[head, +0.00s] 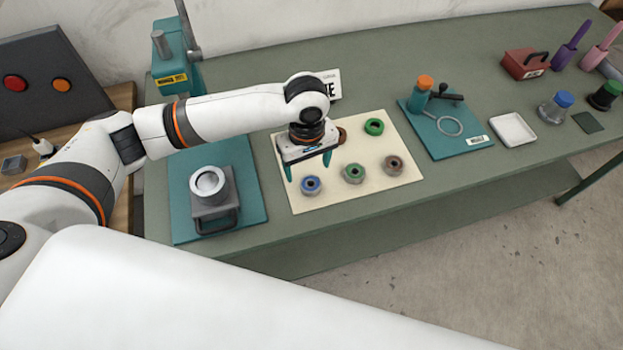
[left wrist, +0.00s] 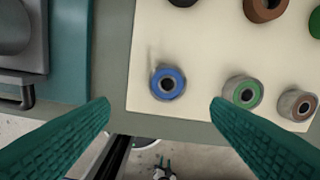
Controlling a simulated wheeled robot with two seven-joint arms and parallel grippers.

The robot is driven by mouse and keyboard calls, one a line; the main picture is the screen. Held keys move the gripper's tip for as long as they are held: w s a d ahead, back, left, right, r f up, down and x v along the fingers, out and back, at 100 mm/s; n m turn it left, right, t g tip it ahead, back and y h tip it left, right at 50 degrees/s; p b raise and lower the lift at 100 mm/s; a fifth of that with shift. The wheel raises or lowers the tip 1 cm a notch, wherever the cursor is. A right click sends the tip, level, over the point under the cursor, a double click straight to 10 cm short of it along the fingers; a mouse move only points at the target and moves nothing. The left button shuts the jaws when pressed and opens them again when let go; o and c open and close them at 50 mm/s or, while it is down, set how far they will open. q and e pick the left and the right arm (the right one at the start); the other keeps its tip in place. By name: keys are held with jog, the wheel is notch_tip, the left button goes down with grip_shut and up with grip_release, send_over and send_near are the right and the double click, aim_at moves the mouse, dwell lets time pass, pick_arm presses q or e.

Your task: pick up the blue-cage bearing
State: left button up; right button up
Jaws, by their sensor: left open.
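The blue-cage bearing (head: 311,185) stands at the front left of a cream mat (head: 405,150). It is a grey ring with a blue face and a dark hole. In the left wrist view the bearing (left wrist: 168,83) shows between and beyond my fingertips. My left gripper (head: 308,170) is open and empty, pointing down over the mat close to the bearing. Its teal fingers also show in the left wrist view (left wrist: 162,103). I cannot tell the exact height of the fingertips over the mat. My right gripper is not in view.
A green-cage bearing (head: 354,173) and a brown-cage bearing (head: 392,165) stand to the right; a green ring (head: 374,127) lies behind. A grey fixture (head: 213,200) on a teal plate stands left. The green table's front edge (head: 330,217) is close to the mat.

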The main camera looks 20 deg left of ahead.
aim_at(310, 184)
pick_arm(q)
notch_tip(310, 184, down, 2)
jog(key=shift+f, duration=0.1)
jog(key=shift+w+f, duration=0.1)
jog(key=shift+f, duration=0.25)
jog(key=shift+w+f+p, duration=0.15)
jog(key=shift+f+p, duration=0.15)
jog(key=shift+p, duration=0.05)
jog(key=f, duration=0.2)
jog(key=f+p, duration=0.1)
jog(key=shift+w+d+f, duration=0.15)
jog(key=shift+w+f, duration=0.1)
jog(key=shift+w, duration=0.05)
jog(key=shift+f, duration=0.5)
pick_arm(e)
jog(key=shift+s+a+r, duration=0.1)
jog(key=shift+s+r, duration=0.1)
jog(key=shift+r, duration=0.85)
pick_arm(q)
jog(key=shift+c, duration=1.4)
jog(key=c, duration=0.9)
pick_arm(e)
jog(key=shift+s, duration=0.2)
